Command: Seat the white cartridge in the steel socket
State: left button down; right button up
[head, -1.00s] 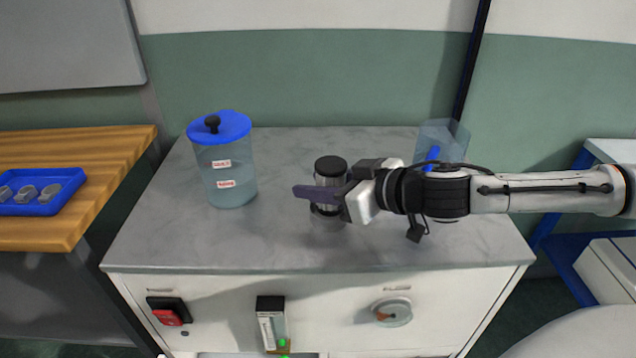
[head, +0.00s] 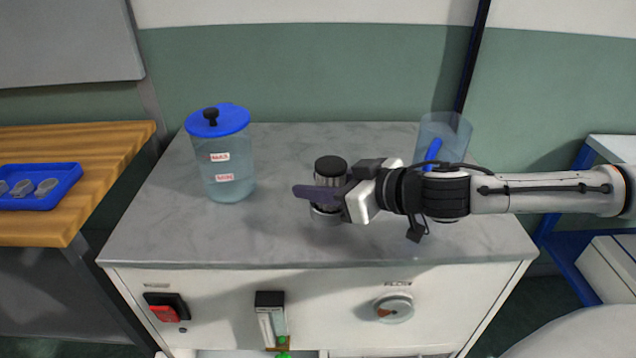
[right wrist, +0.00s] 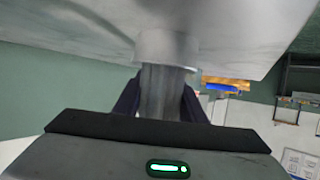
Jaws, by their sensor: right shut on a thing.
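My right gripper (head: 325,193) is shut on an upright cartridge (head: 331,167), which has a black cap and a pale grey body mostly hidden by the fingers. The steel socket (head: 325,215) shows as a short metallic ring on the bench top, directly below the cartridge. In the right wrist view the cartridge body (right wrist: 166,92) stands between the two dark fingers, and its far end meets the wider pale socket (right wrist: 165,48). The two look in line; I cannot tell how deep the cartridge sits. My left gripper is out of view.
A clear jar with a blue lid (head: 222,170) stands on the bench to the left. A clear beaker (head: 446,130) with a blue stick stands behind my right wrist. A blue tray (head: 60,180) lies on the wooden table at the left. The bench's front left is clear.

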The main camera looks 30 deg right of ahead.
jog(key=shift+f+b, duration=0.3)
jog(key=shift+f, duration=0.1)
jog(key=o, duration=1.2)
jog(key=shift+c, duration=0.2)
